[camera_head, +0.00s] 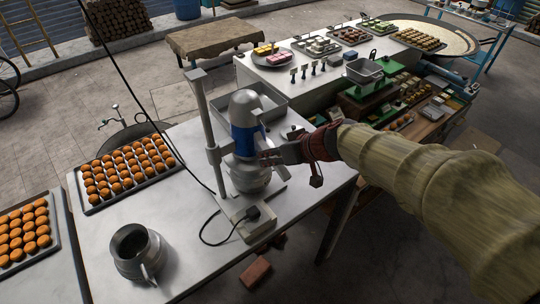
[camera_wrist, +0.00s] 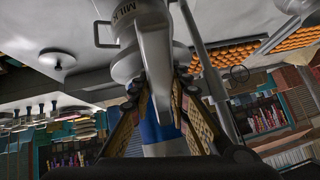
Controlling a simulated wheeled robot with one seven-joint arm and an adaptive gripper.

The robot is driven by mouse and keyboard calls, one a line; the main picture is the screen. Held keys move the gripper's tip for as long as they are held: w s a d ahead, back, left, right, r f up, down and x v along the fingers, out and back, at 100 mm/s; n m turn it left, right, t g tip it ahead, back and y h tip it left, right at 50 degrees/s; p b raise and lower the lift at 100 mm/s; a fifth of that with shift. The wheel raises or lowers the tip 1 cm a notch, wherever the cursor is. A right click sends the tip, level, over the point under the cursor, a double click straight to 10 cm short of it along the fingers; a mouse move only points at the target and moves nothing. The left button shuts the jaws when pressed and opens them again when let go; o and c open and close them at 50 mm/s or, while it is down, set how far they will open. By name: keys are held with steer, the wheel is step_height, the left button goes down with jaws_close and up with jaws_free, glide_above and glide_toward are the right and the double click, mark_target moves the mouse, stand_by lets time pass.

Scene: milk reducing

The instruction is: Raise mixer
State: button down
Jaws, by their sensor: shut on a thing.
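The mixer (camera_head: 244,106), grey with a blue band, is mounted beside an upright metal pole (camera_head: 203,120) on the steel table. Below it sits a rounded metal pot (camera_head: 250,178); whether the mixer's lower end is inside the pot is hard to tell. My gripper (camera_head: 268,157) reaches in from the right, low on the mixer. The exact contact is partly hidden.
A metal jug (camera_head: 138,252) stands at the table's front left. Trays of orange balls (camera_head: 125,168) lie at the left. A power box (camera_head: 252,222) with a black cable sits in front of the mixer. A steel pan (camera_head: 262,98) is behind it. The table's middle left is clear.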

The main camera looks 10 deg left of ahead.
stand_by(0.4)
steer(key=p, duration=0.3)
glide_toward(257, 119)
steer(key=x, duration=0.4)
steer(key=c, duration=1.7)
jaws_free()
steer(key=shift+f, duration=0.15)
steer(key=shift+o, duration=0.2)
steer(key=v, duration=1.2)
